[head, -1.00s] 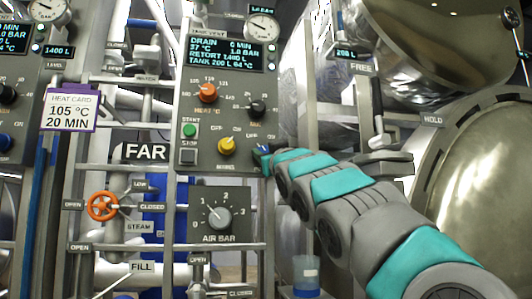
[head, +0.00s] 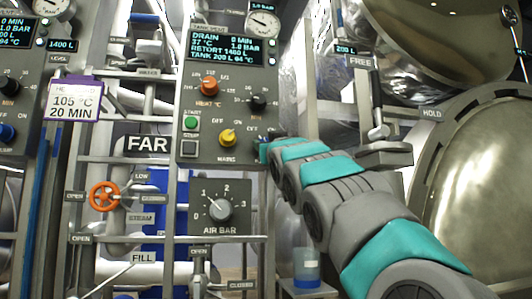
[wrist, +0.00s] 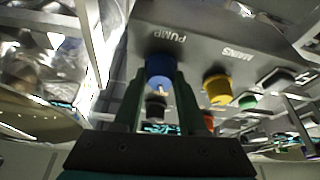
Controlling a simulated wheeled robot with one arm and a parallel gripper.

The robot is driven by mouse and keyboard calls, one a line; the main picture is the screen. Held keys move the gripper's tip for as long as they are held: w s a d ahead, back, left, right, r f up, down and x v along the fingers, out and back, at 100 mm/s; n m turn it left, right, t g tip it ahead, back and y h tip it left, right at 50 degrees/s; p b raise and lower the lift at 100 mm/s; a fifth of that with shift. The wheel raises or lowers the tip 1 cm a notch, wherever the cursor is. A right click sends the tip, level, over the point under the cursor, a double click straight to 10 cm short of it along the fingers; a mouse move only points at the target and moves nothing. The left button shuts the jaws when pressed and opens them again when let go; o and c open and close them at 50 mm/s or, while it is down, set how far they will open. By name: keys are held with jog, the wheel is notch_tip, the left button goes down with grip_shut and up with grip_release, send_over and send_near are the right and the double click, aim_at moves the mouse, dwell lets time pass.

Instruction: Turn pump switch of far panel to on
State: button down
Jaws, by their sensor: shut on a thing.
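In the head view my gripper (head: 263,150) is at the panel's lower right corner and hides the pump switch. I cannot tell the knob's exact setting.
The yellow mains knob (head: 228,138) is close beside my gripper, with the orange heat knob (head: 209,86), a black knob (head: 259,102) and the green start button (head: 191,123) above. The AIR BAR dial (head: 211,208) is below. A lever handle (head: 377,115) stands right of the panel.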

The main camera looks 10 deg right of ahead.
jog(key=m+h, duration=0.2)
jog(key=m, duration=0.2)
jog(key=m+g+h+p, duration=0.1)
jog(key=m+h, duration=0.1)
jog(key=m, duration=0.3)
jog(key=m+g+h+p, duration=0.1)
jog(key=m+h, duration=0.2)
jog(key=m, duration=0.2)
jog(key=shift+r, duration=0.2)
dwell(0.3)
jog(key=shift+a+f+m+p, duration=0.1)
jog(key=shift+f+m+p, duration=0.25)
jog(key=shift+m, duration=0.25)
